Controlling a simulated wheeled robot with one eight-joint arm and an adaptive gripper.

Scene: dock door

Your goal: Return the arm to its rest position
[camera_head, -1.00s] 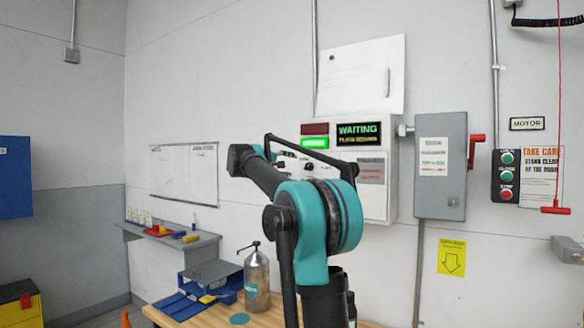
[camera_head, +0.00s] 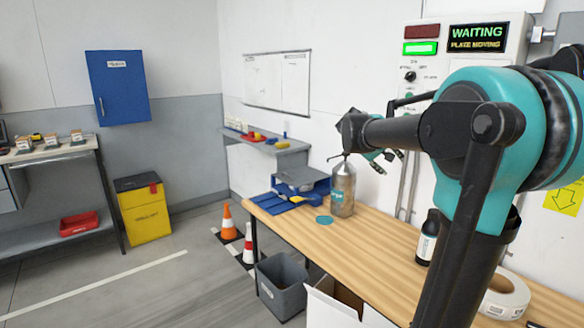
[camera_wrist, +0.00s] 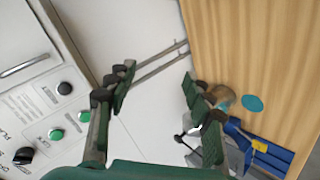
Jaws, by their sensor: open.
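My arm (camera_head: 470,135) reaches in from the right in the head view, its forearm running left above the wooden bench (camera_head: 385,250). My gripper (camera_head: 390,162) shows small beyond the wrist, near the wall and behind the metal canister (camera_head: 343,190) in the picture. In the wrist view my gripper (camera_wrist: 160,92) is open, its two green-padded fingers apart with nothing between them. White wall and thin pipes show behind the gap.
The control panel (camera_head: 465,65) shows a lit green lamp and "WAITING". A dark bottle (camera_head: 428,238) and a tape roll (camera_head: 503,297) stand near my arm. Blue bins (camera_head: 300,184) lie at the bench's far end. A grey bin (camera_head: 283,285) and cones (camera_head: 228,220) stand on the floor.

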